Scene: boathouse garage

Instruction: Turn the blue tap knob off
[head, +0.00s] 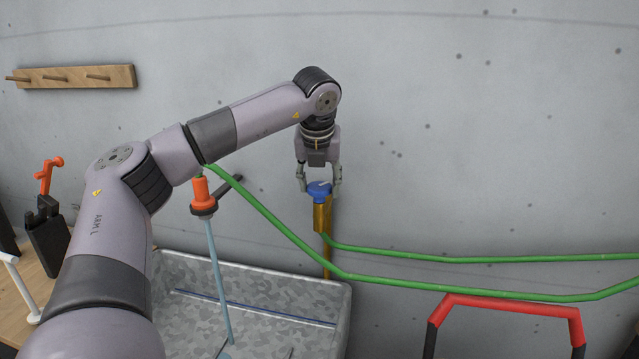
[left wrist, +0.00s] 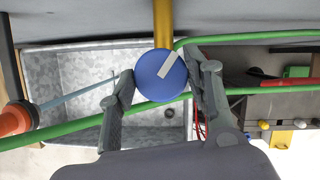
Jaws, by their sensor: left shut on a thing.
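The blue tap knob (head: 319,189) sits on top of a brass tap pipe (head: 322,218) in front of the grey wall. In the left wrist view the knob (left wrist: 160,76) is a round blue disc with a white stripe set at a slant. My left gripper (head: 320,186) comes down from above, with one finger on each side of the knob. In the left wrist view its fingers (left wrist: 161,88) are closed against the knob's sides. My right gripper is in neither view.
A green hose (head: 450,259) runs from the tap to the right, and another stretch crosses in front. A red and black handle frame (head: 510,305) stands at lower right.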

